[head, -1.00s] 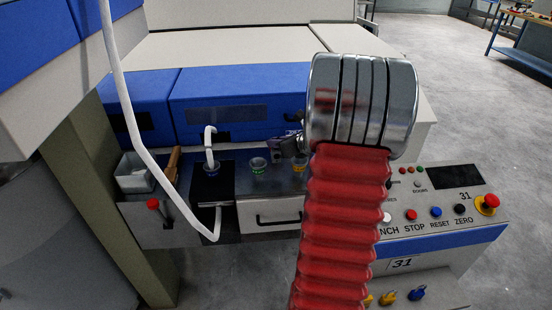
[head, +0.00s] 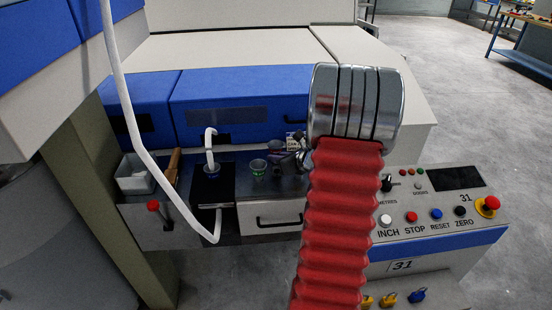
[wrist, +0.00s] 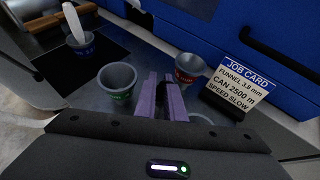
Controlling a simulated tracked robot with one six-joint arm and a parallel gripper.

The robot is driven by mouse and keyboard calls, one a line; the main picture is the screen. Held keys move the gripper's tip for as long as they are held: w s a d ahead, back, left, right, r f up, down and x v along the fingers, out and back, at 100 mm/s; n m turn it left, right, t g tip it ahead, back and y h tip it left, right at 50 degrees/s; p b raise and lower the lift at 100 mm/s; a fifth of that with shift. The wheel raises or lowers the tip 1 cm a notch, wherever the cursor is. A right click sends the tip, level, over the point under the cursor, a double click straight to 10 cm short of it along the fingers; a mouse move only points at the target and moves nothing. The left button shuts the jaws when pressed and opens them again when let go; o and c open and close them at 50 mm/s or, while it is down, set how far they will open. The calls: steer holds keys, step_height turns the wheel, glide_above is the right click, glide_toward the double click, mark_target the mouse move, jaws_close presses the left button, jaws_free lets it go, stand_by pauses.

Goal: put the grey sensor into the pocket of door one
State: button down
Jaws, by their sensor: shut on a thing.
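My gripper (wrist: 162,82) is in the wrist view, its two purple fingers close together over the dark worktop. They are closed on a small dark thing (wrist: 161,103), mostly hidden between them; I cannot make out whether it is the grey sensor. The fingertips are between a green-banded grey cup (wrist: 117,84) and a red-banded grey cup (wrist: 188,70). In the head view my arm partly hides the gripper. The blue doors (head: 245,97) run behind the worktop; I cannot tell which is door one, and no pocket shows clearly.
A job card (wrist: 241,80) stands at the right of the cups. A blue-banded cup (wrist: 78,45) holds a white hooked piece, left. A pale rim (wrist: 200,118) shows partly behind the gripper body. The control panel (head: 440,205) is on the right. A white hose (head: 150,160) crosses at left.

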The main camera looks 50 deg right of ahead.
steer(key=c, duration=1.8)
jaws_free()
steer(key=shift+c, duration=0.2)
steer(key=v, duration=1.2)
